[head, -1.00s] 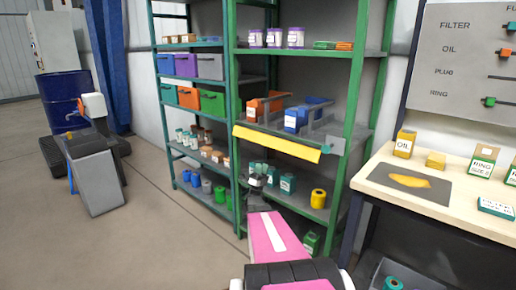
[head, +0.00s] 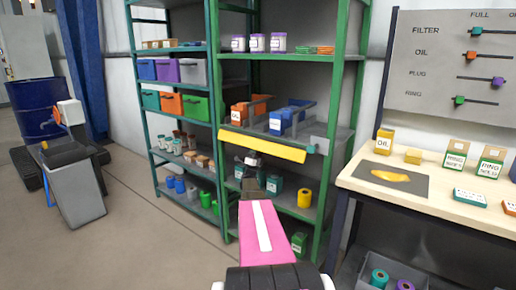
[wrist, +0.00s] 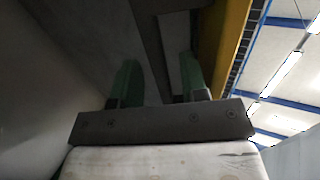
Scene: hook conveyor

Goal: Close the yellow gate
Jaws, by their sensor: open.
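The yellow gate (head: 262,145) is a long bar across the front of the middle shelf of the green rack. It slopes slightly down to the right, with a small teal piece at its right end. In the wrist view the gate (wrist: 222,40) runs along the upper right, beside the fingers. My gripper (head: 252,160) is just below the gate's middle in the head view. In the wrist view its two green fingers (wrist: 155,85) stand apart with nothing between them. Whether a finger touches the gate I cannot tell.
Behind the gate, an orange bin (head: 240,112) and a blue bin (head: 284,118) stand on the shelf among grey dividers. Below are teal boxes (head: 274,186) and a yellow roll (head: 305,197). A workbench (head: 350,180) stands at right. Open floor (head: 140,230) lies to the left.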

